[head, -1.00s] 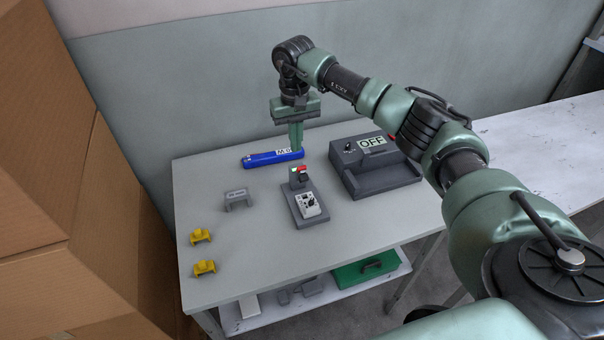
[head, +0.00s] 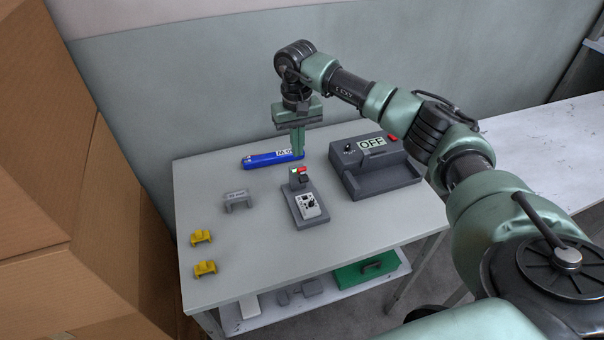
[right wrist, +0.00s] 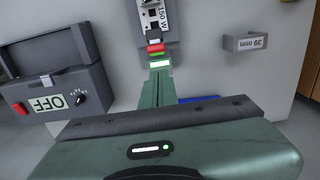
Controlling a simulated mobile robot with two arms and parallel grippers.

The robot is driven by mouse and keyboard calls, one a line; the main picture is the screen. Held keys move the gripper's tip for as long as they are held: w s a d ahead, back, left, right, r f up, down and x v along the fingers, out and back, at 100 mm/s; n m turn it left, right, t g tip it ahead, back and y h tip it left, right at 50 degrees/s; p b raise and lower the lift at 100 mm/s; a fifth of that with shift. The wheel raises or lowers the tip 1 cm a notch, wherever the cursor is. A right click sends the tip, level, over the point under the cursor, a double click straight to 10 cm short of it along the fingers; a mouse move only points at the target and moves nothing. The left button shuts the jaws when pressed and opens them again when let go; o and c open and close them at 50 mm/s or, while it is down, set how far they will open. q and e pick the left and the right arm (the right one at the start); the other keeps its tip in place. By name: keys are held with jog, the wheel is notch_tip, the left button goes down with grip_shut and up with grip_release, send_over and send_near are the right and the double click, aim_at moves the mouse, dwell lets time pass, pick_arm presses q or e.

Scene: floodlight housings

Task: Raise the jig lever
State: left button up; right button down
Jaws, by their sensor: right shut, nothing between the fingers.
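The jig (head: 309,222) is a narrow grey base on the table, holding a pale housing (head: 309,206) with a black part on it. At its far end stands a dark block with a red piece (head: 304,169) and a green-and-white patch; I cannot tell which part is the lever. The right wrist view shows the jig (right wrist: 173,36), its "150 W" label and the red piece (right wrist: 155,48) just beyond my fingertips. My right gripper (head: 298,155) is shut and empty, pointing down just behind that block; contact is unclear. My left gripper is not in view.
A blue bar-shaped item (head: 262,161) lies behind the fingers. A dark grey device reading "OFF" (head: 384,184) stands to the right. A grey "39 mm" bracket (head: 237,200) and two yellow pieces (head: 202,237) sit left. Cardboard boxes (head: 60,200) flank the table.

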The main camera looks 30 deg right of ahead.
jog(key=s+a+p, duration=0.1)
jog(key=s, duration=0.5)
jog(key=shift+s+a, duration=0.2)
jog(key=shift+a, duration=0.05)
dwell(0.4)
